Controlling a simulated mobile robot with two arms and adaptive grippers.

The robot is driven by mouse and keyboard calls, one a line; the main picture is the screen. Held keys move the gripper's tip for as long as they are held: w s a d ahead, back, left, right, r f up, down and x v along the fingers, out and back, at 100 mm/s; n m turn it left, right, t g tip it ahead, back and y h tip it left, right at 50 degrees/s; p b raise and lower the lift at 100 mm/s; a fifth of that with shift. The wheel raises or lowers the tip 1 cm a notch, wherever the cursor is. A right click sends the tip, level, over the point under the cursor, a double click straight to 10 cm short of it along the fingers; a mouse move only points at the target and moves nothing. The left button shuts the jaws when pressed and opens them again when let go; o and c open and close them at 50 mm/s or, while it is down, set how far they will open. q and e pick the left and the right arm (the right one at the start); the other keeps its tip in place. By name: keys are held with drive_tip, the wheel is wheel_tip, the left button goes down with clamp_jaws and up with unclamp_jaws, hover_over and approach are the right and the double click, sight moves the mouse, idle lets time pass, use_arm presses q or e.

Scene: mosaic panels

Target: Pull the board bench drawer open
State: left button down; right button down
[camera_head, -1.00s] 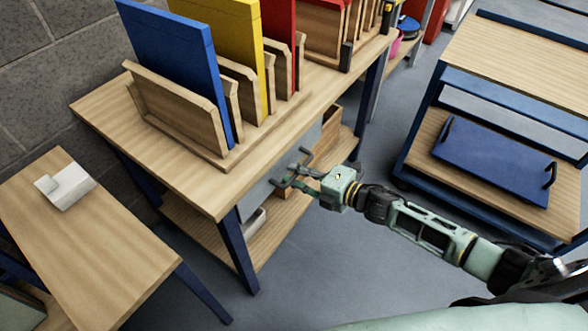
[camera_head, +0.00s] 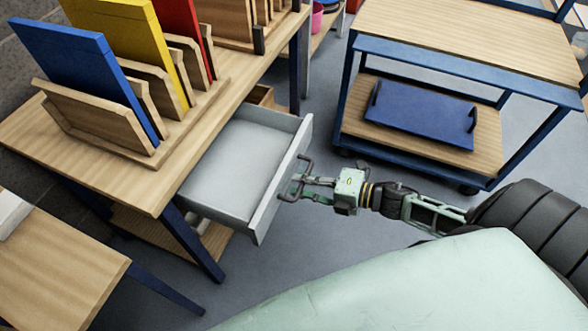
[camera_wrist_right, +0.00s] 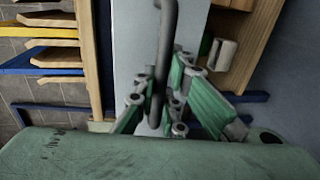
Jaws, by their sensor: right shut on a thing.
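The board bench (camera_head: 150,182) stands at the left with blue, yellow and red boards in wooden racks on its top. Its grey drawer (camera_head: 232,160) is pulled out from under the top and looks empty inside. My right gripper (camera_head: 303,186) is at the drawer front, shut on the dark bar handle (camera_head: 299,176). In the right wrist view the handle (camera_wrist_right: 163,60) runs between the fingers (camera_wrist_right: 157,103), in front of the grey drawer front (camera_wrist_right: 133,45). My left gripper is not in view.
A blue-framed cart (camera_head: 440,42) with a blue tray (camera_head: 423,112) on its lower shelf stands at the upper right. A smaller wooden table (camera_head: 55,265) is at the lower left. Grey floor (camera_head: 320,235) is clear beside the drawer.

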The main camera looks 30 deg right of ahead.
drive_tip(key=shift+s+d, duration=0.1)
drive_tip(key=c, duration=1.8)
unclamp_jaws()
drive_tip(key=v, duration=1.2)
drive_tip(key=shift+f, duration=0.1)
